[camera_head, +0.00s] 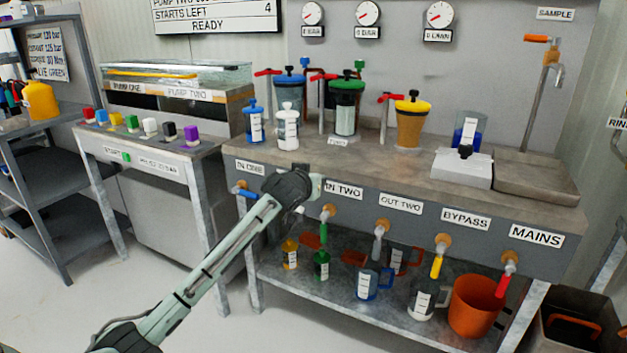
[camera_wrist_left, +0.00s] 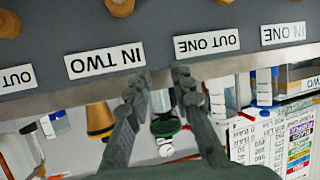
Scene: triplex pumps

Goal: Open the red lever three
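Three red levers top taps along the back of the bench: one at the left (camera_head: 267,72), one in the middle (camera_head: 323,77) and one at the right (camera_head: 390,97). I see no number on them. The right one stands beside a yellow-lidded canister (camera_head: 410,122). My left gripper (camera_head: 312,188) is in front of the bench's front edge, below and apart from the levers, and covers a label there. In the left wrist view my left gripper (camera_wrist_left: 160,78) has its fingers apart with nothing gripped. My right gripper is not in view.
Green-lidded (camera_head: 346,105) and blue-lidded (camera_head: 290,90) canisters stand near the levers. Small blue (camera_head: 254,122) and white (camera_head: 288,128) bottles stand nearer the front. Coloured taps hang below the front panel, including a red-handled one (camera_head: 504,282) under MAINS. A white scale (camera_head: 462,168) is at right.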

